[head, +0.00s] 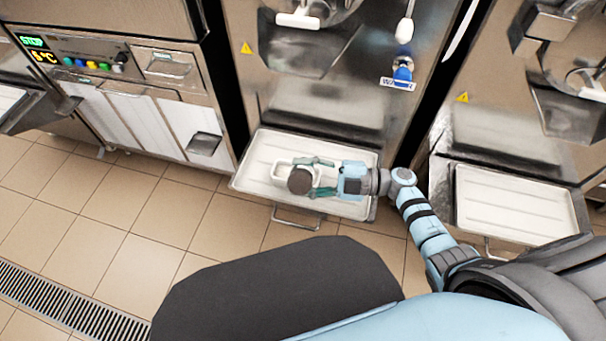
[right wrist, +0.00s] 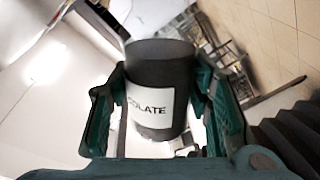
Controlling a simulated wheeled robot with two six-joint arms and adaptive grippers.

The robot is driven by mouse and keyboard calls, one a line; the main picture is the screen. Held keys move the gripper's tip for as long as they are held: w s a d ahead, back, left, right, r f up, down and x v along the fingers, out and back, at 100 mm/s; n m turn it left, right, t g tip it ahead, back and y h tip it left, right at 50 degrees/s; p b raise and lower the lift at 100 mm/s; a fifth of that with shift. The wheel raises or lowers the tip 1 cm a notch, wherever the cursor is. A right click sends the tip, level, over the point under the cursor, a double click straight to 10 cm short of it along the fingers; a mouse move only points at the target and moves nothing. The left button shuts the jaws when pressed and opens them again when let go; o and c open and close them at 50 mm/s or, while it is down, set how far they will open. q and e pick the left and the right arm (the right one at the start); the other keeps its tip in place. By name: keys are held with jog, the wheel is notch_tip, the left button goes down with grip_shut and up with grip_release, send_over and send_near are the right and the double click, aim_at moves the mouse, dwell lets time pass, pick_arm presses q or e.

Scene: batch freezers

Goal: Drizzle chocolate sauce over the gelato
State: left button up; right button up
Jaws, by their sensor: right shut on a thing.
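My right gripper (head: 311,179) is shut on a dark cylindrical chocolate sauce container (head: 299,181). In the right wrist view the container (right wrist: 160,75) stands between the green fingers of the gripper (right wrist: 165,105), and its white label reads "OLATE". In the head view the gripper and container are over the white drip tray (head: 255,183) of the middle freezer. My left gripper is out of view.
The middle batch freezer (head: 300,95) rises behind the tray. A second white tray (head: 515,205) is at the right freezer. A control panel cabinet (head: 120,65) stands at left. Tiled floor (head: 130,210) is clear, with a drain grate (head: 70,303) at lower left.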

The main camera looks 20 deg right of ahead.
jog(key=shift+w+r+m, duration=0.15)
jog(key=shift+r+m, duration=0.1)
jog(key=shift+m, duration=0.05)
jog(key=shift+d+f, duration=0.1)
jog(key=shift+d, duration=0.15)
jog(key=shift+a, duration=0.1)
dwell(0.3)
jog(key=shift+w+b+x, duration=0.25)
jog(key=shift+x, duration=1.15)
jog(key=shift+w+b+x, duration=0.2)
jog(key=shift+x, duration=1.2)
jog(key=shift+d, duration=0.25)
jog(key=n+b, duration=0.2)
jog(key=n, duration=0.2)
